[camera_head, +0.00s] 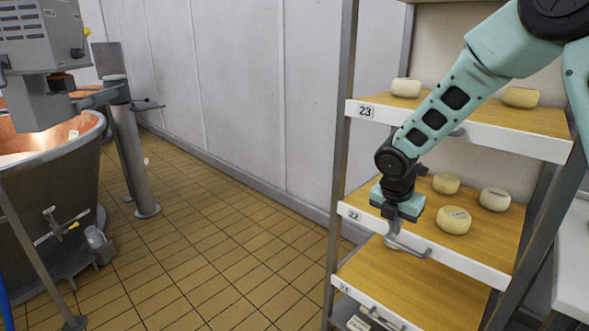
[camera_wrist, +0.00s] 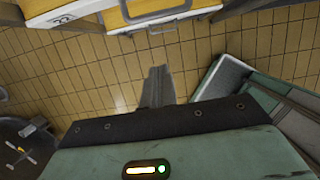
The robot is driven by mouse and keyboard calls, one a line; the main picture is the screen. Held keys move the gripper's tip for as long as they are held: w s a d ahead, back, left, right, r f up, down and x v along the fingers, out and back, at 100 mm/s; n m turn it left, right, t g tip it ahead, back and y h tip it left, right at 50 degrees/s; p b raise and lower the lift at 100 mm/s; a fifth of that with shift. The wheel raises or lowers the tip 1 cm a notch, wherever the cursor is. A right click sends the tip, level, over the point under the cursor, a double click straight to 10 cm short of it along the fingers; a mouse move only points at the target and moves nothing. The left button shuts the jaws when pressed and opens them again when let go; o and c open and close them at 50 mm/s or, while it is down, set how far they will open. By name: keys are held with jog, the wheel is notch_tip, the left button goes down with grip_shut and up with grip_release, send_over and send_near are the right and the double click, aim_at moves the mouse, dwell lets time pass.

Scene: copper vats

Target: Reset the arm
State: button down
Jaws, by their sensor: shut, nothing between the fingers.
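My gripper (camera_head: 393,230) hangs from my mint-green arm in front of the shelf rack, close to the front edge of the shelf board marked 22 (camera_head: 360,214). In the wrist view my gripper (camera_wrist: 158,85) shows dark fingers close together, with nothing seen between them, against the tiled floor. The arm reaches down from the upper right and crosses the shelf board marked 23 (camera_head: 540,146). I cannot tell whether the fingertips touch the handle (camera_head: 418,253) beside them.
Pale cheeses (camera_head: 453,220) sit on the rack's boards. The rack's left post (camera_head: 341,130) stands left of my gripper. A copper vat (camera_head: 60,165) stands at the far left. The tiled floor (camera_head: 220,240) between vat and rack is clear.

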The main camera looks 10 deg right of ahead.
jog(key=s+a+r+m+y+p, duration=0.1)
jog(key=s+a+r+m, duration=0.35)
jog(key=s+a, duration=0.35)
jog(key=s+a+r+m+y+p, duration=0.1)
jog(key=s+a+r+m, duration=0.2)
jog(key=s+a+m, duration=0.35)
jog(key=s+a+r+m+g, duration=0.1)
jog(key=s+a+m, duration=0.2)
jog(key=s, duration=0.5)
jog(key=s+a+r+m+g+y+p, duration=0.1)
jog(key=s+a+r+m, duration=0.1)
jog(key=s, duration=0.6)
jog(key=shift+s+a+r+m, duration=0.2)
jog(key=shift+a+m, duration=0.3)
jog(key=shift+m, duration=0.4)
